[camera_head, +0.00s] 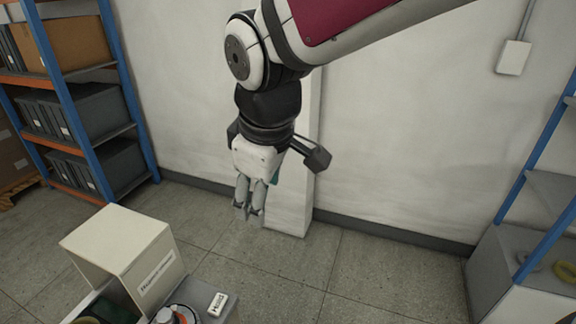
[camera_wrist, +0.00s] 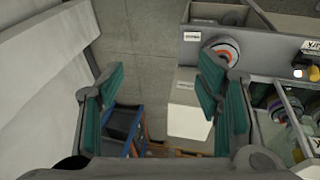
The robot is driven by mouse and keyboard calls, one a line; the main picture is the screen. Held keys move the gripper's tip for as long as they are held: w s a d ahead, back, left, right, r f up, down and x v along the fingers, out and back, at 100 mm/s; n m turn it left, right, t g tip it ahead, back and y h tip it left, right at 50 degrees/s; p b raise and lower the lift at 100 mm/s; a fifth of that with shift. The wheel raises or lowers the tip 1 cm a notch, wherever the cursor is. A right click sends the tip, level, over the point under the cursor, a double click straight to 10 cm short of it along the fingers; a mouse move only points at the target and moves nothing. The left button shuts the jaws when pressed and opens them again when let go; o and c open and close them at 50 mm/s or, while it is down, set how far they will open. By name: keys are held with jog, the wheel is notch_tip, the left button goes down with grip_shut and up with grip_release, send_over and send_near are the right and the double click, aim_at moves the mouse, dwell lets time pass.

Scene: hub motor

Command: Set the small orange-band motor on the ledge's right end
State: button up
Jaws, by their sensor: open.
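A round motor with an orange-red band (camera_head: 176,316) sits on a grey surface at the bottom edge of the head view, partly cut off. A round part with an orange-red ring (camera_wrist: 222,48) also shows in the wrist view, partly behind a finger. I cannot tell whether it is the small one. My gripper (camera_head: 249,212) hangs pointing down over the floor, above and to the right of the motor in the picture. In the wrist view my gripper (camera_wrist: 163,92) has its teal-padded fingers wide apart with nothing between them. I cannot make out which surface is the ledge.
Several parts lie in a glass-sided bin (camera_wrist: 292,120). A blue-framed shelf (camera_head: 70,95) stands left; another rack (camera_head: 540,185) stands right. Open floor lies between.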

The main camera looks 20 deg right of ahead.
jog(key=s+d+r+m+t, duration=0.2)
jog(key=s+d+r+m, duration=0.1)
jog(key=s+d+m, duration=0.6)
jog(key=shift+s+r+m, duration=0.35)
jog(key=shift+s+m, duration=0.05)
jog(key=shift+s, duration=0.75)
